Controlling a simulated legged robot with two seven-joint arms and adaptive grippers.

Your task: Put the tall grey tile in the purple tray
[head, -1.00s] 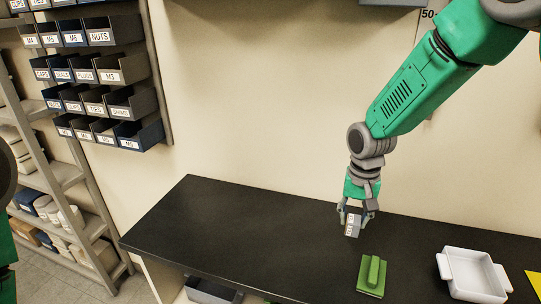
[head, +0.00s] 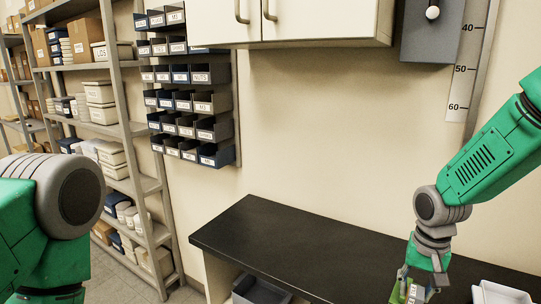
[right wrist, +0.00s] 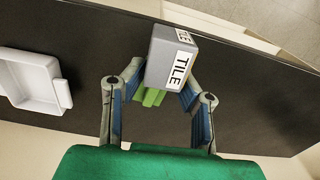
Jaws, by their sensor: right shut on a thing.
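The tall grey tile (right wrist: 160,62) is a grey block with a white label reading TILE. No purple tray shows in any view. My left arm shows at the left of the head view, but its gripper is out of sight.
A white tray (head: 498,293) with handles stands on the black bench (head: 300,244), right of the gripper; it also shows in the right wrist view (right wrist: 22,72). A green block (right wrist: 150,97) lies below the tile. Labelled bins (head: 190,100) and shelves (head: 125,130) stand left.

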